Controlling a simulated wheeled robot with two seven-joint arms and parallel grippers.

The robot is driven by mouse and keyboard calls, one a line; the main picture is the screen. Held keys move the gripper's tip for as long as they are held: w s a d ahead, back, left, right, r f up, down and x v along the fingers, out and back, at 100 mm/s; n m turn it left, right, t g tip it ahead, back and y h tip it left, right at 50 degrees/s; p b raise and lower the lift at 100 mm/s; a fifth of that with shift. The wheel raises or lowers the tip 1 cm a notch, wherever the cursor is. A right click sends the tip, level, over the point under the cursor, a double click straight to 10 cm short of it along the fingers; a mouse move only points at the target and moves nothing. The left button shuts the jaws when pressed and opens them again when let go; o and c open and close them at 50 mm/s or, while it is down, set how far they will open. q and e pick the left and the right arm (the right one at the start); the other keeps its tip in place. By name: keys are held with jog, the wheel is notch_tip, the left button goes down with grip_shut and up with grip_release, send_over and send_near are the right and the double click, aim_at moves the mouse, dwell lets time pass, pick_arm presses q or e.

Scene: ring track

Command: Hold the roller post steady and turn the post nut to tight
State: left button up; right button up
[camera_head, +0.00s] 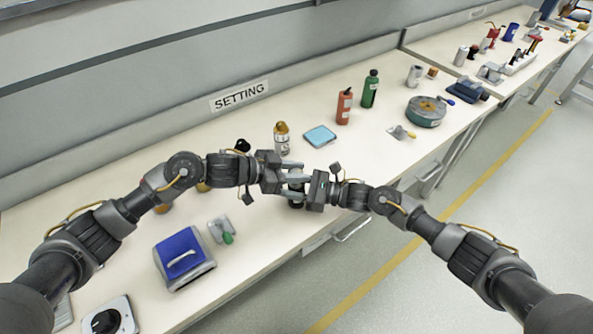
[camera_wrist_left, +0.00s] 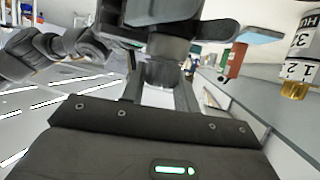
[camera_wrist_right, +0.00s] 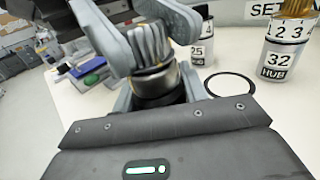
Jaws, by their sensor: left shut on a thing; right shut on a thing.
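The roller post (camera_head: 296,203) stands upright on the bench, mostly hidden between my two grippers. My left gripper (camera_head: 294,174) reaches in from the left. Its fingers are shut around a grey ribbed part, which looks like the post nut (camera_wrist_right: 152,45), at the top of the post. My right gripper (camera_head: 304,186) comes from the opposite side, lower down. In the right wrist view its fingers are shut around the dark, shiny post body (camera_wrist_right: 158,86) just below the ribbed part. The left wrist view shows the gripped part (camera_wrist_left: 165,73) only partly.
A yellow-topped labelled bottle (camera_head: 282,139) and a blue pad (camera_head: 320,136) are close behind. Red (camera_head: 344,107) and green (camera_head: 370,90) bottles stand farther right. A blue-topped box (camera_head: 184,258) and a green-tipped fitting (camera_head: 222,230) are front left. The bench's front edge is close.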

pick_arm(q)
jog(key=m+g, duration=0.2)
jog(key=g, duration=0.1)
jog(key=shift+w+m+h, duration=0.1)
jog(key=shift+m+h, duration=0.2)
jog(key=m+g, duration=0.3)
jog(key=g, duration=0.1)
jog(key=shift+m, duration=0.3)
jog(key=m+g, duration=0.1)
jog(key=g+y, duration=0.1)
jog(key=m+g, duration=0.1)
jog(key=shift+s+d+f+m, duration=0.2)
jog(key=shift+s+d+m, duration=0.1)
jog(key=shift+s, duration=0.05)
jog(key=shift+w+r+m+g+y, duration=0.1)
jog(key=shift+w+m+g+y, duration=0.1)
jog(key=shift+m+g+y, duration=0.5)
jog(key=shift+w+a+m+g+y, duration=0.15)
jog(key=shift+m+g+y, duration=0.2)
jog(key=shift+m+g, duration=0.35)
jog(key=shift+w+m+g+y, duration=0.1)
jog(key=shift+m+g+y, duration=0.25)
jog(key=shift+m+g, duration=0.3)
jog(key=shift+r+m+g+y, duration=0.1)
jog(key=shift+m+g+y, duration=0.15)
jog(key=shift+m+y, duration=0.1)
jog(key=shift+a+r+m+y, duration=0.1)
jog(key=shift+a+m+y, duration=0.1)
jog(key=shift+m+y, duration=0.2)
